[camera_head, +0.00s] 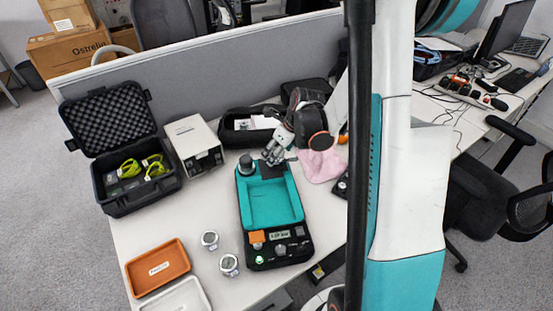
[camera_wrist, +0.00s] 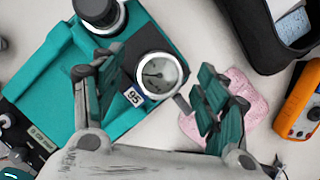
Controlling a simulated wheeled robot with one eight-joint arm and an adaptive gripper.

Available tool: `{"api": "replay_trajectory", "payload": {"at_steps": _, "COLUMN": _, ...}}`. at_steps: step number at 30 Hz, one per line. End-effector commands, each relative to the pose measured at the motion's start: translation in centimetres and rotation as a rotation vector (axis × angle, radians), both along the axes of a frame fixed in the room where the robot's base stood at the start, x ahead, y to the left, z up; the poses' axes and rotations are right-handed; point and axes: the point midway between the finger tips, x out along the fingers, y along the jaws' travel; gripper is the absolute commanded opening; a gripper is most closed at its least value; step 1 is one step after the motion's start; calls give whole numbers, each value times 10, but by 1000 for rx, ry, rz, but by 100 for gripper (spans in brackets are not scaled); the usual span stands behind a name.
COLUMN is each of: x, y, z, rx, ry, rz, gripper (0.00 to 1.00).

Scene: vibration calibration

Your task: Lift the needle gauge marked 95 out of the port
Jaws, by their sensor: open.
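The needle gauge marked 95 (camera_wrist: 160,74) has a round white dial and sits at the corner of the teal and black calibrator (camera_wrist: 58,60). Its blue-edged label (camera_wrist: 133,96) shows beside the dial. My gripper (camera_wrist: 158,70) is open, one finger on each side of the gauge in the wrist view, with nothing held. I cannot tell whether a finger touches it. In the head view my gripper (camera_head: 275,154) is over the far end of the calibrator (camera_head: 244,215), and the gauge is not clearly visible there. The port is hidden under the gauge.
A black knob (camera_head: 247,164) stands beside the gripper on the calibrator. Two gauges (camera_head: 210,239) (camera_head: 229,264) stand left of it. A pink cloth (camera_head: 322,166) lies right; a multimeter (camera_wrist: 298,105) is nearby.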

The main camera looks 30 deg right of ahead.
Motion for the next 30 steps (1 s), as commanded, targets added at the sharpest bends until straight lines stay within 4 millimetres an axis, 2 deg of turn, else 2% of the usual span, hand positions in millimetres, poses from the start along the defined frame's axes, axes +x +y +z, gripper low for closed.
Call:
{"api": "replay_trajectory", "payload": {"at_steps": 1, "x": 3, "y": 1, "z": -11, "rx": 0, "ry": 0, "rz": 1, "gripper": 67}}
{"api": "replay_trajectory", "payload": {"at_steps": 3, "x": 6, "y": 2, "z": -17, "rx": 0, "ry": 0, "rz": 0, "gripper": 67}}
{"api": "replay_trajectory", "payload": {"at_steps": 11, "x": 7, "y": 3, "z": -18, "rx": 0, "ry": 0, "rz": 0, "gripper": 67}}
{"api": "replay_trajectory", "payload": {"at_steps": 15, "x": 7, "y": 3, "z": -18, "rx": -1, "ry": 0, "rz": 0, "gripper": 35}}
{"api": "replay_trajectory", "payload": {"at_steps": 18, "x": 7, "y": 3, "z": -18, "rx": -1, "ry": 0, "rz": 0, "gripper": 16}}
{"api": "replay_trajectory", "payload": {"at_steps": 20, "x": 7, "y": 3, "z": -18, "rx": -1, "ry": 0, "rz": 0, "gripper": 16}}
{"api": "replay_trajectory", "payload": {"at_steps": 21, "x": 7, "y": 3, "z": -18, "rx": -1, "ry": 0, "rz": 0, "gripper": 11}}
{"api": "replay_trajectory", "payload": {"at_steps": 30, "x": 7, "y": 2, "z": -14, "rx": -1, "ry": 0, "rz": 0, "gripper": 11}}
